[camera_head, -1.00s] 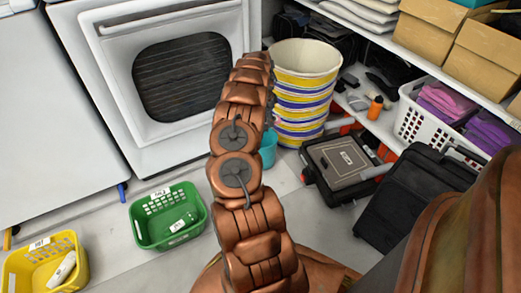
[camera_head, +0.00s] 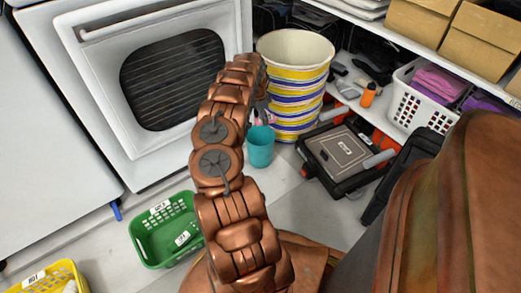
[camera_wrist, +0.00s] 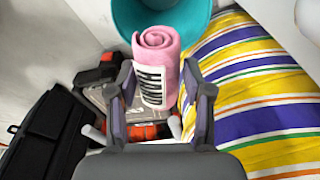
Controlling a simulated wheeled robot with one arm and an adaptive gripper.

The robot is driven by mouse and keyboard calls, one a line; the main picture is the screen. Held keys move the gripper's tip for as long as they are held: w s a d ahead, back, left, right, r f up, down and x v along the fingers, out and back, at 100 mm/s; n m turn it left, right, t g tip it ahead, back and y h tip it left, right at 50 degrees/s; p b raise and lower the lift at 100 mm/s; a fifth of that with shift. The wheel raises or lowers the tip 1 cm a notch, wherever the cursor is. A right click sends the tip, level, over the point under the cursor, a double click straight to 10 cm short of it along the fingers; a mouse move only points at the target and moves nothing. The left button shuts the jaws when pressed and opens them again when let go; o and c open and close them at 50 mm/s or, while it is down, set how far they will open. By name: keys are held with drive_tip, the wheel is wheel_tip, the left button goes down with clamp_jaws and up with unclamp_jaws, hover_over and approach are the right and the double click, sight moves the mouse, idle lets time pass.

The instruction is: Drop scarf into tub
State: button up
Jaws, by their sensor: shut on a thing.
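The pink rolled scarf (camera_wrist: 158,60) with a black-and-white label is between the fingers of my gripper (camera_wrist: 158,85), which is shut on it. In the wrist view the scarf overlaps the teal tub (camera_wrist: 188,18), which lies behind it; I cannot tell the gap between them. In the head view the teal tub (camera_head: 260,148) stands on the floor in front of the tall striped tub stack (camera_head: 294,82). My gripper is mostly hidden by my arm there, close to the left side of the stack. The stack fills the right of the wrist view (camera_wrist: 260,110).
A black toolbox (camera_head: 345,155) lies right of the teal tub. A green basket (camera_head: 165,233) and a yellow basket (camera_head: 52,278) stand at lower left. A white oven (camera_head: 170,80) is behind. Shelves with a white basket (camera_head: 418,104) and cardboard boxes (camera_head: 480,40) are at right.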

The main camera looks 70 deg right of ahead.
drive_tip(key=shift+s+f+b, duration=0.1)
drive_tip(key=shift+f+b, duration=0.7)
drive_tip(key=shift+f, duration=1.15)
drive_tip(key=o, duration=1.2)
drive_tip(key=shift+o, duration=0.2)
drive_tip(key=r, duration=0.4)
drive_tip(key=w+r, duration=0.1)
drive_tip(key=r, duration=0.3)
drive_tip(key=a+r, duration=0.1)
drive_tip(key=r, duration=0.3)
drive_tip(key=shift+w, duration=0.25)
drive_tip(key=shift+a, duration=0.1)
